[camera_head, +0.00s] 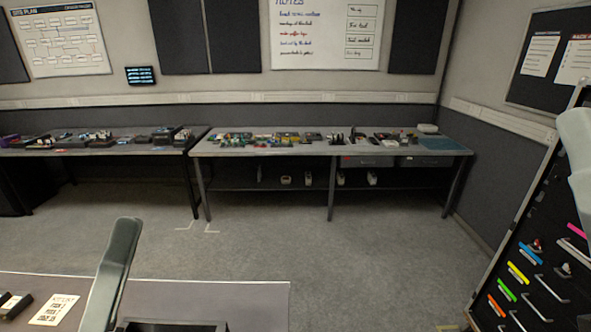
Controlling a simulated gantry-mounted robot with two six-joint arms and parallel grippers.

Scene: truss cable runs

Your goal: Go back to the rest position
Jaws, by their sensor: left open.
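A grey-green part of my left arm (115,270) rises in the lower left of the head view, in front of the near table. My left gripper (172,326) shows only as a dark part at the bottom edge, mostly cut off. It is open, and nothing can be seen held in it. A pale part of my right arm (578,150) shows at the right edge. My right gripper is out of view. No cable or truss can be made out.
The near table (255,300) carries a printed card (53,311) and dark items at lower left. A dark board (535,265) with coloured strips and handles stands at right. The back workbench (300,148) holds many small items. Grey floor (345,255) lies clear between.

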